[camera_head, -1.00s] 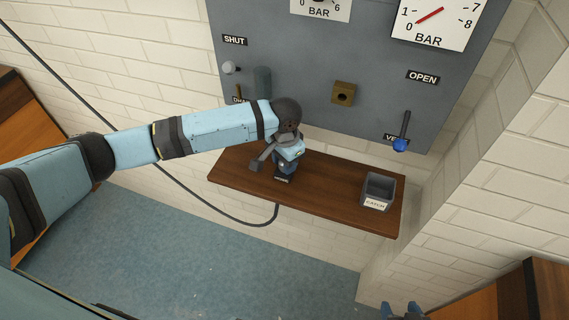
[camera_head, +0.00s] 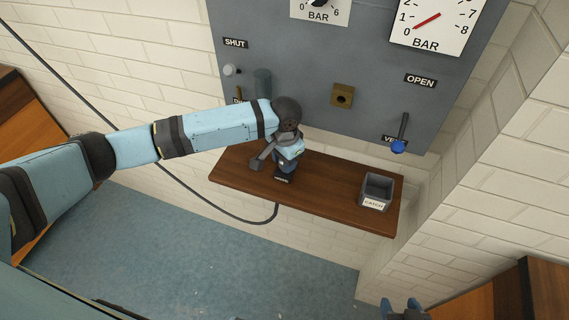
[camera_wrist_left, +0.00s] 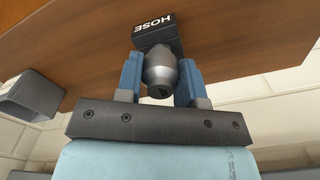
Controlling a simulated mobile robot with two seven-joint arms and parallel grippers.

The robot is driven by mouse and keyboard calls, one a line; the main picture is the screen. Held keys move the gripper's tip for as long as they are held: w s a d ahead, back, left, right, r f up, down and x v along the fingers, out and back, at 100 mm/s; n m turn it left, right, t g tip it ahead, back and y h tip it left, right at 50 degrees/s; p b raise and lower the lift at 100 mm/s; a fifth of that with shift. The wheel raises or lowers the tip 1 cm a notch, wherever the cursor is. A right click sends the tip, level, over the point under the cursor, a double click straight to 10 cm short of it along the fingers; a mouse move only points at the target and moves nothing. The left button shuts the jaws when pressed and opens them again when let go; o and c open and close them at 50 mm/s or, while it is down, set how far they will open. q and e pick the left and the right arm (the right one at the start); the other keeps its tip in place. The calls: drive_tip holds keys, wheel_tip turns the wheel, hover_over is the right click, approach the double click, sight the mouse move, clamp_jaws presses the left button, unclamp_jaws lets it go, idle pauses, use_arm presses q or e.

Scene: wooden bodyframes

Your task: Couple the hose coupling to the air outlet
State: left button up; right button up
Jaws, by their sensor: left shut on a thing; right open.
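The hose coupling (camera_wrist_left: 160,72) is a silver, rounded metal piece in the left wrist view, in front of a dark block labelled HOSE (camera_wrist_left: 158,35) on the shelf. My left gripper (camera_wrist_left: 159,80) has its blue fingers on both sides of the coupling and is shut on it. In the head view my left gripper (camera_head: 284,165) is low over the shelf, and the arm hides the coupling. The air outlet appears to be the square brass fitting (camera_head: 342,95) on the grey panel, up and right of this gripper. My right gripper (camera_head: 403,310) is open at the bottom edge, partly cut off.
The wooden shelf (camera_head: 330,193) carries a grey CATCH box (camera_head: 376,191) at its right end. A dark hose (camera_head: 190,190) runs down the wall to the shelf's underside. Gauges sit higher on the panel.

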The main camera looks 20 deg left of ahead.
use_arm(q)
drive_tip(key=shift+r, duration=0.15)
drive_tip(key=shift+r+p, duration=1.4)
drive_tip(key=shift+p, duration=0.35)
